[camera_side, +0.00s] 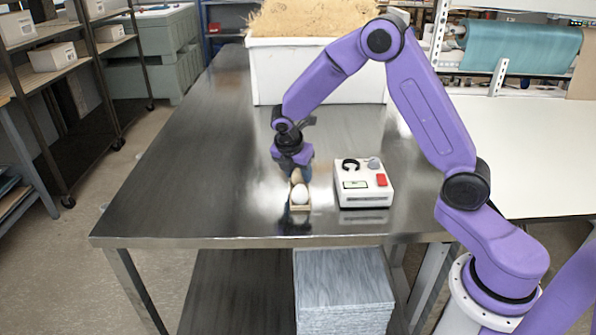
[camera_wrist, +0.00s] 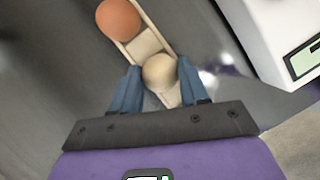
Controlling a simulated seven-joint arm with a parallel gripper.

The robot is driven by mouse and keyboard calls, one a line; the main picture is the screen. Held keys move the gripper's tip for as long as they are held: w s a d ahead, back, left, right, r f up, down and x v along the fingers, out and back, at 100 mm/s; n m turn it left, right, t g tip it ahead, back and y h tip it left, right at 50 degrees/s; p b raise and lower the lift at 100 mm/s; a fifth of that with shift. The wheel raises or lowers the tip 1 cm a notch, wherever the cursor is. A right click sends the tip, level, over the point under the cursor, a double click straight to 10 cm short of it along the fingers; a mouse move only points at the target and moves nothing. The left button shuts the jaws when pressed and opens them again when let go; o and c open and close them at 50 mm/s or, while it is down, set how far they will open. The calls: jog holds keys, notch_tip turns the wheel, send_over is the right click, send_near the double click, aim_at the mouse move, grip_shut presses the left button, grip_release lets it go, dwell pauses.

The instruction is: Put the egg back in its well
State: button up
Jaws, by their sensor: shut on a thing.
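A pale egg (camera_wrist: 159,71) is between the blue fingertips of my gripper (camera_wrist: 158,78) in the wrist view. In the side view the white egg (camera_side: 300,195) appears at the near end of a narrow wooden egg tray (camera_side: 300,208), with my gripper (camera_side: 300,172) coming down from behind. I cannot tell whether the egg is seated in its well or just above it. The tray (camera_wrist: 146,45) runs diagonally in the wrist view. A brown egg (camera_wrist: 118,18) sits at its far end, and its tan top (camera_side: 296,176) partly shows beside the fingers in the side view.
A white device (camera_side: 363,184) with a small screen, a dark knob and a red button stands close right of the tray. A large white bin (camera_side: 325,75) of straw-like fill stands at the back. The steel table (camera_side: 190,190) is clear left of the tray.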

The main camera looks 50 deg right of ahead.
jog(key=shift+f, duration=0.1)
dwell(0.3)
jog(key=o, duration=0.9)
jog(key=shift+r, duration=4)
jog(key=s+a+r+m+y, duration=0.1)
jog(key=s+a+m, duration=0.1)
jog(key=s+a, duration=0.45)
jog(key=s+a+r+m+y, duration=0.2)
jog(key=s+a, duration=0.1)
jog(key=s, duration=0.7)
jog(key=s+d+f+m+g+y, duration=0.1)
jog(key=s+m, duration=0.3)
jog(key=s, duration=1.4)
jog(key=shift+d+m+y, duration=0.25)
jog(key=shift+m+y, duration=0.15)
